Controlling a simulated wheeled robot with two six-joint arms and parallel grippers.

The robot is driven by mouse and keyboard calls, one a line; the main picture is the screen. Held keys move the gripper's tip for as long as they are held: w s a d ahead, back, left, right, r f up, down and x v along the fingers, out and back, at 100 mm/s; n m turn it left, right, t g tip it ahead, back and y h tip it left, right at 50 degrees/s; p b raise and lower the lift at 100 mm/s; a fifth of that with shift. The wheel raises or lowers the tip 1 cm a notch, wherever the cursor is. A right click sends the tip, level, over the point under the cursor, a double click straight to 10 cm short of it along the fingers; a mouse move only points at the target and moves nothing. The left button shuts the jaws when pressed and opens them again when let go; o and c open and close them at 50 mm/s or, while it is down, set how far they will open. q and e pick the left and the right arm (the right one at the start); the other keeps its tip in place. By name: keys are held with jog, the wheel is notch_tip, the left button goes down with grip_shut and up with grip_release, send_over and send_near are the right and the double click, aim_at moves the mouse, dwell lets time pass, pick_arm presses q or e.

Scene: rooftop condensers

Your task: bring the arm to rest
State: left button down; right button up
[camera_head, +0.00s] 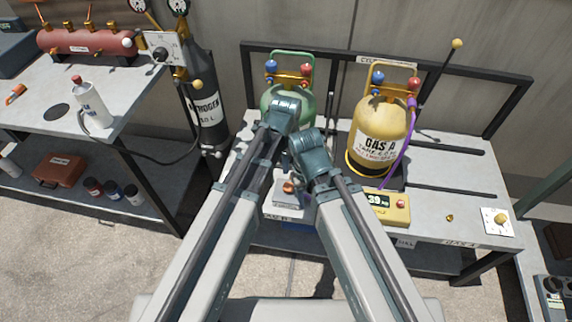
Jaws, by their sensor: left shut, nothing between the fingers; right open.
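My two arms reach up from the bottom middle. My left gripper (285,108) is the higher one, in front of the green cylinder (270,95); it is shut and empty. My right gripper (314,152) is just below and to its right, open, over the bench between the green and yellow cylinders. The fingers of both are hard to make out. The two grippers look close together; I cannot tell whether they touch. Neither holds anything. The arms hide part of the green cylinder's base and the bench front.
A yellow GAS A cylinder (378,135) with a purple hose stands right of my arms, behind a yellow scale display (388,207). A dark nitrogen cylinder (200,100) stands between the benches. The left bench (40,115) holds a red manifold (88,41) and a white bottle (94,105).

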pick_arm(q)
jog(key=shift+r+p, duration=0.3)
jog(key=shift+r, duration=0.35)
pick_arm(e)
jog(key=shift+r, duration=0.65)
pick_arm(q)
jog(key=shift+a, duration=0.1)
jog(key=s+a+n, duration=0.3)
jog(key=a+n, duration=0.5)
jog(key=n, duration=0.2)
jog(key=s+a+n, duration=0.3)
jog(key=a+n, duration=0.5)
jog(key=n, duration=0.2)
jog(key=s+d+m+y, duration=0.1)
jog(key=s+d+m, duration=0.35)
jog(key=d, duration=0.55)
notch_tip(320, 180, up, 16)
jog(key=s+d+p, duration=0.1)
jog(key=p, duration=1.5)
pick_arm(e)
notch_tip(320, 180, up, 16)
pick_arm(q)
jog(key=c, duration=1.5)
grip_release()
jog(key=shift+n, duration=0.25)
jog(key=shift+c, duration=0.2)
pick_arm(e)
jog(key=shift+f, duration=0.1)
